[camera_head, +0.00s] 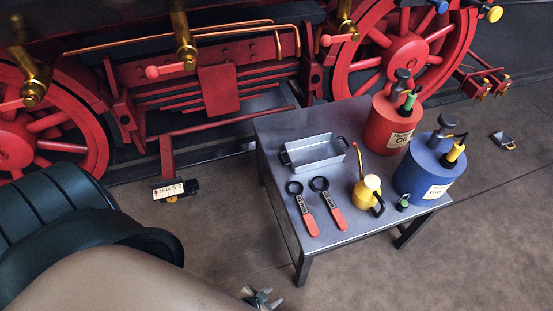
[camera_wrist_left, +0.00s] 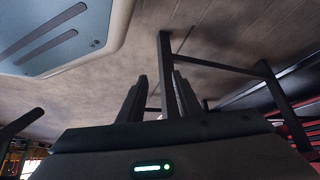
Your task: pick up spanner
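Two spanners lie side by side on the grey metal table (camera_head: 345,233), each with a dark ring head and a red handle. The left spanner (camera_head: 309,222) and the right spanner (camera_head: 336,216) are near the table's front left corner. My left gripper (camera_head: 262,298) shows only in part at the bottom of the head view, beyond my arm, in front of the table and apart from the spanners. In the left wrist view its two dark fingers (camera_wrist_left: 160,80) stand apart with nothing between them. My right gripper is not in view.
A metal tray (camera_head: 317,155), a yellow oil can (camera_head: 368,190), a red canister (camera_head: 390,125) and a blue canister (camera_head: 428,172) stand on the table. A red-wheeled locomotive (camera_head: 220,95) is behind. A table leg (camera_wrist_left: 166,75) shows beyond the fingers in the wrist view. Right-hand floor is mostly clear.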

